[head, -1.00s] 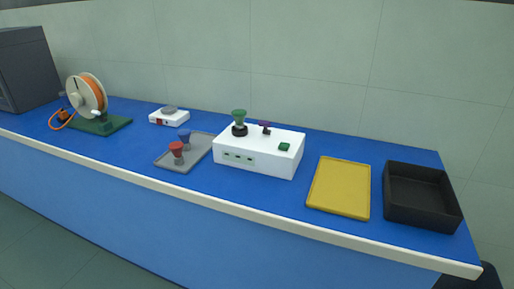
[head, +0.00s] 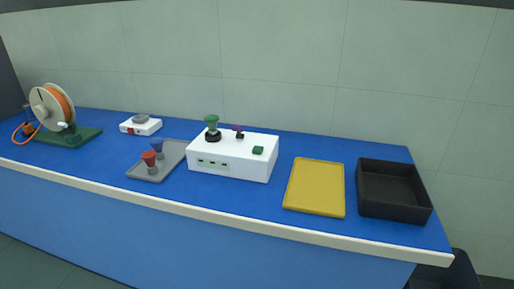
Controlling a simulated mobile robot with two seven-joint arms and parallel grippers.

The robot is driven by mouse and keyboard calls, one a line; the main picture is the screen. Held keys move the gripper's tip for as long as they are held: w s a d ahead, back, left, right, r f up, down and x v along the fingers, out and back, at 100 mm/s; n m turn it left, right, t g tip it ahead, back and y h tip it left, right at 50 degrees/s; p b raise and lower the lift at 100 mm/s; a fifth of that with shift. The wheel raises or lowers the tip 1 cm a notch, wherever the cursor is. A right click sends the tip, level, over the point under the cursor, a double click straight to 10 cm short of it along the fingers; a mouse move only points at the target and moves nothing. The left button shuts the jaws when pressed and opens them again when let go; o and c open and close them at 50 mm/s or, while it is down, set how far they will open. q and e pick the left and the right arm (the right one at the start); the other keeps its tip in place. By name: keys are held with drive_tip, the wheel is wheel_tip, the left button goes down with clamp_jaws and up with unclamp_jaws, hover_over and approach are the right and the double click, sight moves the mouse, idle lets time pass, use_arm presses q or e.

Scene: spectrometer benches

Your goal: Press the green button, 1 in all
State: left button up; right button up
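The green button (head: 258,150) is a small square block on the top right of a white box-shaped instrument (head: 231,171), which stands on the blue bench. The same instrument carries a green funnel-shaped piece (head: 211,121) on a black ring at its top left and a small purple knob (head: 239,131) near the back. Neither of my grippers shows in the head view. Nothing covers the green button.
On the blue bench (head: 120,186) stand a yellow tray (head: 315,187) and a black bin (head: 393,213) at right. A grey tray (head: 174,163) with red and blue pieces, a small white device (head: 141,126) and an orange cable reel (head: 53,105) are at left. A dark stool stands beyond the right end.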

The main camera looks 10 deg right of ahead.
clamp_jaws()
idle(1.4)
